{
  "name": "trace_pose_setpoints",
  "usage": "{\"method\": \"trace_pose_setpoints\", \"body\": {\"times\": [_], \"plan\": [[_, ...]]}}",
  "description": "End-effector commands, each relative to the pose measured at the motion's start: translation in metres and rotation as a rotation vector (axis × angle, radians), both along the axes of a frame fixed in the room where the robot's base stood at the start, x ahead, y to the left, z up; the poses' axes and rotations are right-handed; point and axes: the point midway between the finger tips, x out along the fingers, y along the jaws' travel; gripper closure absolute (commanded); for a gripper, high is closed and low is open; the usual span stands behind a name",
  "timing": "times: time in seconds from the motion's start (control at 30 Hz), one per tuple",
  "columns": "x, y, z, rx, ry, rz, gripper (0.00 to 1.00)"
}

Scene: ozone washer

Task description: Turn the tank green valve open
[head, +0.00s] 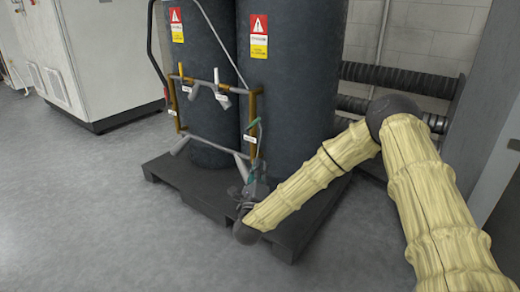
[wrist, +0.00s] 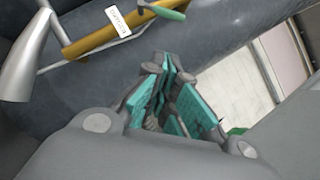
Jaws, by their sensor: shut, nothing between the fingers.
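A green valve handle (head: 252,124) sits on the right brass pipe at the front of the right dark tank (head: 290,95).
The left tank (head: 195,60) stands beside the right one on a dark pallet (head: 215,200). Grey pipes and a bracket (head: 195,88) cross the tank fronts. A white cabinet (head: 95,55) is at the left. Ribbed black pipes (head: 400,77) run along the back wall. The floor at left is clear.

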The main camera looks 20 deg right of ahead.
Motion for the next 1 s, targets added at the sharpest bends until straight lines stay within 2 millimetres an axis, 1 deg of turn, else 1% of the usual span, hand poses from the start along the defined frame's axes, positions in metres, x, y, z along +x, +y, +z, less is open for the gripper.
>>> {"method": "trace_pose_setpoints", "body": {"times": [0.23, 0.8, 0.87, 1.0], "plan": [[0.005, -0.003, 0.008, 0.001, -0.002, -0.003, 1.0], [0.021, -0.01, 0.015, -0.001, 0.0, -0.001, 1.0], [0.03, -0.016, 0.016, -0.001, -0.004, -0.002, 1.0], [0.049, -0.025, 0.025, -0.002, -0.003, -0.002, 1.0]]}}
